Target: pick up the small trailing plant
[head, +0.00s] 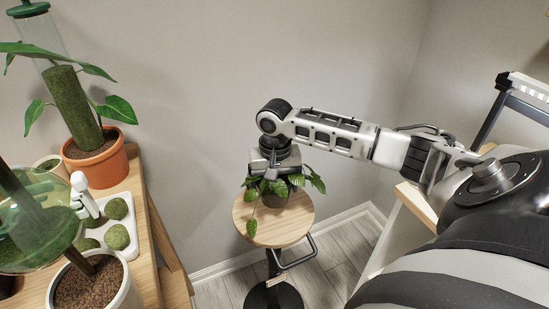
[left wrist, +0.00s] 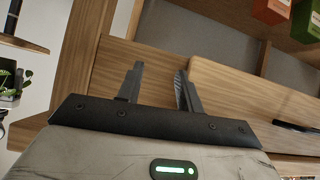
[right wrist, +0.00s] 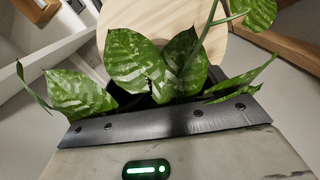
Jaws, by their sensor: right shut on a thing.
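The small trailing plant (head: 304,181) has variegated green leaves and a dark pot. In the head view it is at the round wooden stool top (head: 272,236), with one stem trailing down on the left. My right gripper (head: 271,178) comes down over it from above and is shut on it. In the right wrist view its leaves (right wrist: 134,62) spread in front of the gripper and hide the fingertips and most of the pot. I cannot tell whether the pot touches the stool. My left gripper (left wrist: 158,88) shows in the left wrist view, open and empty, its two fingers apart.
A wooden bench at left holds a terracotta pot (head: 98,166) with a moss pole, a white tray of moss balls (head: 117,208) and a pale pot of soil (head: 92,285). Wooden shelving (left wrist: 240,95) faces the left wrist. A grey wall stands behind the stool.

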